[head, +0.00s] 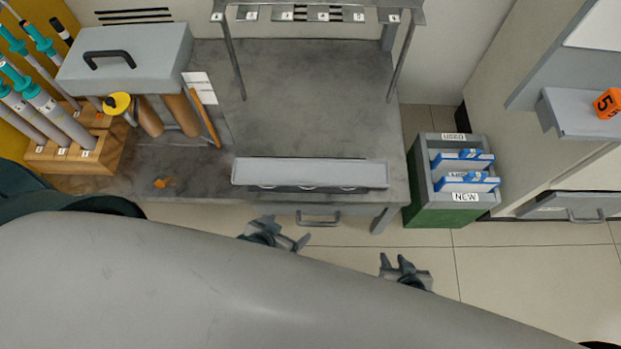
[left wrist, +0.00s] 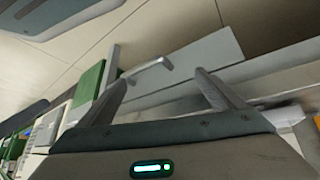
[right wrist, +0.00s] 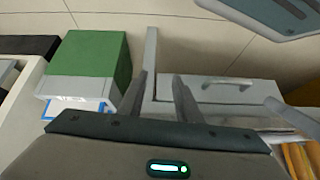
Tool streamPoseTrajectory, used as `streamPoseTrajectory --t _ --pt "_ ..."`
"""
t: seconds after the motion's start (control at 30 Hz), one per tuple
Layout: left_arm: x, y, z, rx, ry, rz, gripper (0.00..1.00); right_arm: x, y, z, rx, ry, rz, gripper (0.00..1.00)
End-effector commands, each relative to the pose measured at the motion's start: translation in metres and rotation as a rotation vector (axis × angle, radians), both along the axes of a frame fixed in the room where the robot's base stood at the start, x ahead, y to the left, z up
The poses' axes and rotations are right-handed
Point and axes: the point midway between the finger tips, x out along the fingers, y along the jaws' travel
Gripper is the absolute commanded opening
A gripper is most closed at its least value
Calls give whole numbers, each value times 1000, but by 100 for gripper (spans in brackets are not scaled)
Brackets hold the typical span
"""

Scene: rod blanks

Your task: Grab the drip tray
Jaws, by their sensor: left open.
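The drip tray (head: 310,172) is a long, shallow, light grey tray along the front edge of the grey table in the head view. Several rounded shapes show along its front side. My left gripper (head: 283,232) is open and empty, in front of the table edge and below the tray in the picture. Its spread fingers also show in the left wrist view (left wrist: 165,75). My right gripper (head: 394,262) is further right and nearer to me, apart from the tray. Its fingers stand apart with nothing between them in the right wrist view (right wrist: 158,77). My arm hides the lower head view.
A drawer handle (head: 318,220) juts out under the table front, near my left gripper. A green and grey bin (head: 442,210) with blue-edged items stands right of the table. A rack (head: 318,14) stands at the back. Wooden holders (head: 75,160) with pipettes are at left.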

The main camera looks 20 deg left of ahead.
Motion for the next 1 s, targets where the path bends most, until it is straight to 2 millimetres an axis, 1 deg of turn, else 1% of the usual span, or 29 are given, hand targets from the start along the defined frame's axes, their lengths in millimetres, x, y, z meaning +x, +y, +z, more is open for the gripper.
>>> streamPoseTrajectory --t 0.03,0.27,0.37,0.5,0.6,0.87,1.0 --pt "0 0 1 -3 -1 -1 88 1 0 1 4 -2 1 31" --pt "-1 -2 27 -14 4 -7 88 -2 2 26 13 5 5 31" --pt "2 -5 38 -21 -1 -21 88 -4 3 36 17 7 8 31" --pt "20 -15 58 -42 -25 -80 88 -8 3 48 20 10 11 31" --pt "34 -24 68 -57 -40 -126 88 -9 3 53 21 13 12 31" --pt "70 -45 91 -81 -82 -266 88 -11 3 58 23 13 13 31" --pt "95 -57 109 -85 -108 -384 88 -12 3 61 24 14 15 31"
